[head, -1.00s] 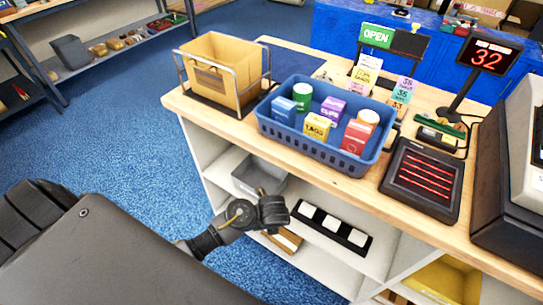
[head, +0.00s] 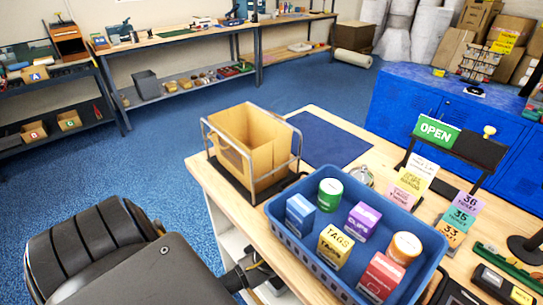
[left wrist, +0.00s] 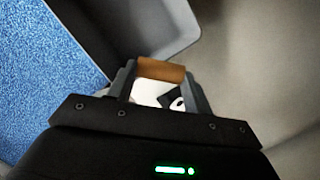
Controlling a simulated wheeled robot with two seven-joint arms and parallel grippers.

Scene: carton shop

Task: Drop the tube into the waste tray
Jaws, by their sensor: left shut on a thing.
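In the left wrist view my left gripper (left wrist: 160,78) is shut on a short brown tube (left wrist: 161,70), which lies crosswise between the fingertips. A grey tray (left wrist: 178,42), seemingly the waste tray, is just beyond the tube at the top of that view. Its wall and rim show, but its inside is only partly seen. The tube appears at or near its edge; I cannot tell whether it is over the opening. In the head view only part of my left wrist (head: 250,272) shows at the bottom, by the counter. The tube, the tray and my right gripper are out of that view.
The wooden counter (head: 228,195) carries a tan carton in a wire holder (head: 250,150) and a blue basket (head: 330,275) of small boxes and tins. A dark blue mat (head: 325,137) lies behind. Blue carpet (head: 170,150) is open at the left.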

